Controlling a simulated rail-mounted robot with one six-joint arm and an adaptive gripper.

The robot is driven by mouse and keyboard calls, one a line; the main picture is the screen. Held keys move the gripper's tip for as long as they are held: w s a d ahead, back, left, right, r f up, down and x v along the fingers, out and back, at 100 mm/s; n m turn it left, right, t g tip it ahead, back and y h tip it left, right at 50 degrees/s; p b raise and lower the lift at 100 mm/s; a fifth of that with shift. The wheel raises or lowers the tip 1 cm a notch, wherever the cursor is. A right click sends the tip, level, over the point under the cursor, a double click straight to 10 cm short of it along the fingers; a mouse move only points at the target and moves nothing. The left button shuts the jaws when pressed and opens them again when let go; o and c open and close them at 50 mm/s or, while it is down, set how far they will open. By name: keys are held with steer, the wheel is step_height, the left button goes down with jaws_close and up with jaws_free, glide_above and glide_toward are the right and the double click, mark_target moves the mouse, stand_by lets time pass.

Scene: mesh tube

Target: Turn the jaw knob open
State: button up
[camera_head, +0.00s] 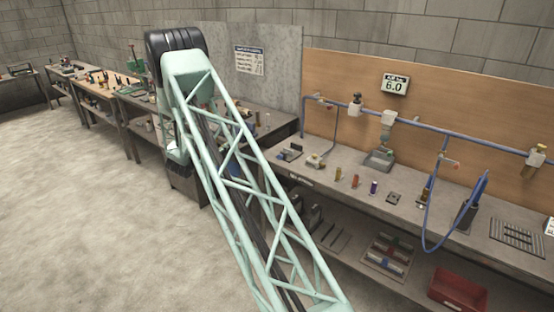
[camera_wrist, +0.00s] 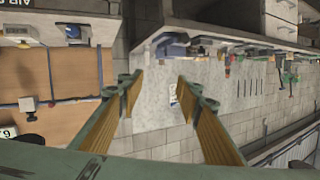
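I cannot pick out the jaw knob for certain in either view. In the head view, small fixtures stand at the left end of the near bench (camera_head: 345,178), among them a dark block device (camera_head: 290,153) and a brass-and-grey fitting (camera_head: 316,161); they are too small to tell whether either carries the knob. My gripper (camera_wrist: 160,82) shows in the wrist view with its two yellow-padded fingers spread apart and nothing between them. Bench and wall lie well beyond the fingertips, and no object touches them. In the head view my arm hides part of the benches.
A blue pipe (camera_head: 420,125) with valves runs along the wooden backboard (camera_head: 470,120), and a blue hose (camera_head: 425,225) loops down over the bench front. A red bin (camera_head: 457,290) sits below. Other benches line the wall at left. The floor (camera_head: 80,210) is clear.

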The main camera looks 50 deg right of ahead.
mark_target(279, 157)
steer(key=s+d+f+m+g+h+p, duration=0.1)
steer(key=s+d+f+g+h, duration=0.1)
steer(key=s+d+f, duration=0.3)
steer(key=s+d+f+m+g+h, duration=0.2)
steer(key=s+d+f+g, duration=0.2)
steer(key=s+f, duration=0.5)
steer(key=shift+s+d+f+p, duration=0.4)
steer(key=shift+s+d, duration=0.15)
steer(key=shift+s, duration=0.1)
steer(key=shift+d, duration=0.2)
steer(key=shift+s+d+p, duration=0.15)
steer(key=shift+d+p, duration=0.1)
steer(key=shift+d, duration=3.1)
steer(key=shift+s+d+p, duration=0.15)
steer(key=shift+d+p, duration=0.1)
steer(key=shift+d, duration=3.1)
steer(key=c, duration=0.8)
steer(key=shift+c, duration=0.2)
steer(key=shift+f+n+b, duration=0.1)
steer(key=shift+n+b, duration=0.3)
steer(key=shift+b, duration=0.1)
